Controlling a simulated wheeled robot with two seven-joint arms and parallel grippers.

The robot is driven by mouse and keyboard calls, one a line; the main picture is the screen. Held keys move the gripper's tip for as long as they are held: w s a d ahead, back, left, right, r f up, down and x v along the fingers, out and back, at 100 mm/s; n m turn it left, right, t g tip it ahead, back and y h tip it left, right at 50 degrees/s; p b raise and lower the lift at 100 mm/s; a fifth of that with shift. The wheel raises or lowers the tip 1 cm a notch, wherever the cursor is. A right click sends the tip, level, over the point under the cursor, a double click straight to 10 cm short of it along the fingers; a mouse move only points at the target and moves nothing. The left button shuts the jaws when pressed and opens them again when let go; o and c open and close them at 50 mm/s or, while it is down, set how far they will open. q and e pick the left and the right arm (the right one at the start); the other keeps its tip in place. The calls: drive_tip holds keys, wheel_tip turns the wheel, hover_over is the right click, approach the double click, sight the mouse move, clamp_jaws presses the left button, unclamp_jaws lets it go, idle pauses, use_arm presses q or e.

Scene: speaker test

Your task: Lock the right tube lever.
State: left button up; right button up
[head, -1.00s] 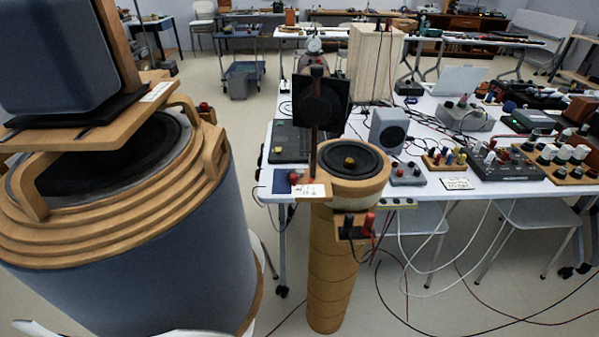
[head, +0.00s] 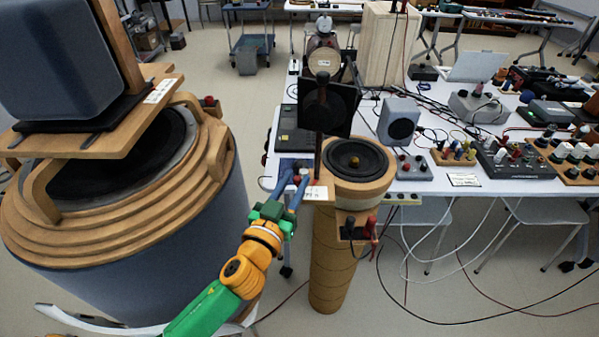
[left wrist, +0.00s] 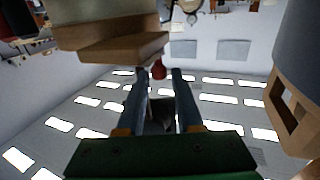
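The right tube (head: 335,255) is a tan column with a black speaker cone (head: 357,160) on top. A dark red-brown upright bar (head: 321,125) with a rounded top stands at its left side; I cannot tell whether this is the lever. My left gripper (head: 296,177) is just left of the bar's foot and the white label (head: 317,193). Its blue fingers are apart, with nothing seen held. In the left wrist view, a red knob (left wrist: 158,70) shows between the fingertips (left wrist: 160,75), below a wooden block (left wrist: 110,48). My right gripper is out of view.
A large blue-grey drum (head: 190,255) with wooden rings and handles stands close on the left. Red and black connectors (head: 371,228) stick out at the tube's front. The white table (head: 465,182) behind holds equipment. Cables lie on the floor at right.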

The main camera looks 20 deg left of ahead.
use_arm(q)
drive_tip(key=shift+w+d, duration=0.1)
drive_tip(key=shift+w, duration=0.9)
clamp_jaws()
drive_tip(key=m+h, duration=0.1)
drive_tip(key=h, duration=0.1)
drive_tip(key=a+m+g+h+p, duration=0.1)
drive_tip(key=m+h, duration=0.1)
drive_tip(key=m+g+h, duration=0.1)
drive_tip(key=h, duration=0.2)
drive_tip(key=shift+w+a+m+p, duration=0.1)
drive_tip(key=shift+a+m+p, duration=0.2)
drive_tip(key=shift+m, duration=0.1)
unclamp_jaws()
drive_tip(key=shift+w, duration=0.1)
